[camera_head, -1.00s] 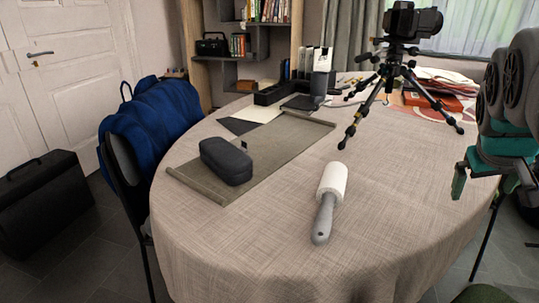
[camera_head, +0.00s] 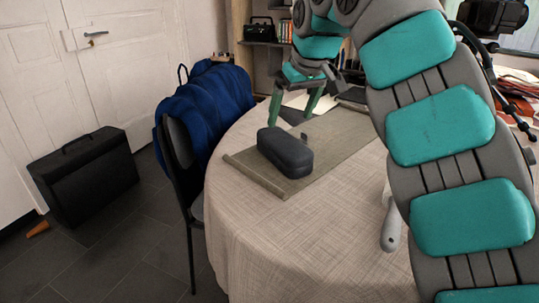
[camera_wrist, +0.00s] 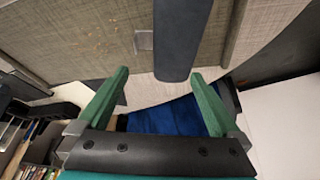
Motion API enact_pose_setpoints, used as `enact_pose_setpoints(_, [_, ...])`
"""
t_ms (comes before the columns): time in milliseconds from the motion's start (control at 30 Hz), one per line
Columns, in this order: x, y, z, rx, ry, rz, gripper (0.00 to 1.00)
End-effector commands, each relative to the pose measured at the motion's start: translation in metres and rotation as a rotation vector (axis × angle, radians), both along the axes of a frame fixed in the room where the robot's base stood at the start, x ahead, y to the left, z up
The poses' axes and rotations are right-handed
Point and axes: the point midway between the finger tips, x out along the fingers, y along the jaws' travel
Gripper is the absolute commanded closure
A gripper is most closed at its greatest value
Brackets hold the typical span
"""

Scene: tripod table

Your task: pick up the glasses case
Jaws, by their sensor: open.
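The glasses case (camera_head: 285,152) is a dark grey, rounded box lying on a grey-green mat (camera_head: 340,129) on the table. My gripper (camera_head: 290,121) is open and empty, with its green fingers pointing down at the far side of the case in the head view. In the wrist view, the case (camera_wrist: 182,38) runs in from the top edge, and its near end lies between the directions of the two fingertips (camera_wrist: 160,75). The fingers look apart from the case; their exact height above it is hard to tell.
The round table (camera_head: 245,215) has a beige cloth, clear at front left. My arm partly hides a lint roller (camera_head: 391,228) and the tripod side. A chair with a blue jacket (camera_head: 205,105) stands against the table's left edge. A black case (camera_head: 85,177) is on the floor.

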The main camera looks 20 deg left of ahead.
Motion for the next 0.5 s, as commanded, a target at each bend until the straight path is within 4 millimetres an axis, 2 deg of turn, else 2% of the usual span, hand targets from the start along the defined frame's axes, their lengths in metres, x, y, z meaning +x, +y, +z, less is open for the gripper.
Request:
enact_pose_setpoints(167, [-0.009, 0.012, -0.01, -0.005, 0.02, 0.047, 0.0])
enact_pose_setpoints(500, [-0.001, 0.022, -0.044, -0.008, 0.022, 0.043, 0.0])
